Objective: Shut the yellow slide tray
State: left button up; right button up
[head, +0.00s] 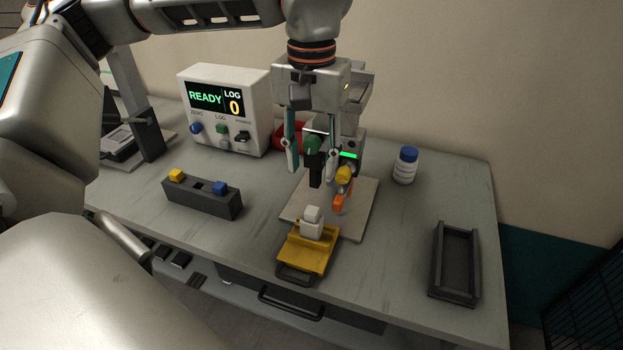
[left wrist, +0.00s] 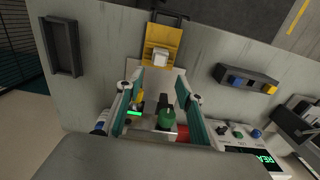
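The yellow slide tray (head: 320,262) sticks out at the front of the light base plate (head: 363,213), toward the table's front edge. It has a dark handle (head: 296,276) at its front and bears a white block (head: 311,222). In the left wrist view the tray (left wrist: 175,41) is at the top centre, beyond the fingertips. My left gripper (head: 311,168) is open and points down above the plate, behind the tray and apart from it. A green-topped black lever (head: 312,147) shows between its fingers; I cannot tell whether they touch it. My right gripper is not in view.
The machine (head: 352,143) with a green light stands behind my gripper, with an orange-tipped part (head: 338,202) near the plate. A display box (head: 226,110), a dark block holder (head: 201,197), a white bottle (head: 405,166) and a dark open tray (head: 455,262) stand around. The table between them is clear.

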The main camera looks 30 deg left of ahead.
aim_at(312, 257)
jog(key=k, duration=1)
